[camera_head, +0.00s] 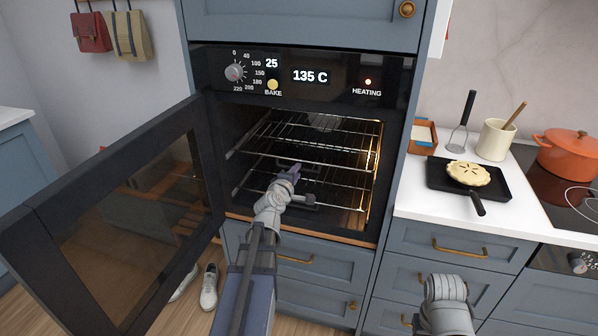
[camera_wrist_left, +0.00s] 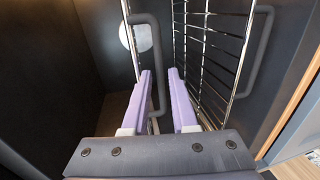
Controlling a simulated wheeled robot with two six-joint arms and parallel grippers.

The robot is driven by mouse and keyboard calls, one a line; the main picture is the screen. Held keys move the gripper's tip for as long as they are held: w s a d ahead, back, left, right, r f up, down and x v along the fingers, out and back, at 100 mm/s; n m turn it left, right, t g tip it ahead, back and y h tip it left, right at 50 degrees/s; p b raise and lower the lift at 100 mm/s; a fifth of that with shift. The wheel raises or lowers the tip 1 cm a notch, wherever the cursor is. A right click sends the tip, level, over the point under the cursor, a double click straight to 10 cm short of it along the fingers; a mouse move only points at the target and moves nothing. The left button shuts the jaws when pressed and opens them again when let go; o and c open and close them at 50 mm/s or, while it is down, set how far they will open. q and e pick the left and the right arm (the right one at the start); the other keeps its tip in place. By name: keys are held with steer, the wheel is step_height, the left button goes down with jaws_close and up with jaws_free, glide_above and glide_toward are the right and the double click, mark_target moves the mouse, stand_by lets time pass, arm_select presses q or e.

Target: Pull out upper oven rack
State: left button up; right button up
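The oven stands open, its glass door (camera_head: 130,215) swung out to the left. The upper rack (camera_head: 325,135) sits inside, with wire bars and a dark handle below its front edge. The lower rack (camera_head: 335,190) sits beneath it, with its own dark handle (camera_head: 300,202). My left gripper (camera_head: 293,172) is at the upper rack's front. In the left wrist view, turned on its side, my left gripper's purple fingers (camera_wrist_left: 160,74) are apart, with the upper rack's handle (camera_wrist_left: 157,62) showing between their tips. I cannot tell whether they touch it. The lower rack's handle (camera_wrist_left: 264,60) is at right, clear of the fingers.
The panel (camera_head: 300,78) reads 135 C, heating light lit. A counter (camera_head: 425,205) at right holds a pie (camera_head: 467,173) on a dark pan, a utensil crock (camera_head: 495,140) and an orange pot (camera_head: 566,152). Shoes (camera_head: 209,288) lie below the door. My right arm (camera_head: 445,305) shows bottom right.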

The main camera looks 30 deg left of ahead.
arm_select(q)
steer(key=x, duration=0.3)
steer(key=shift+w, duration=0.2)
jaws_close()
stand_by(1.3)
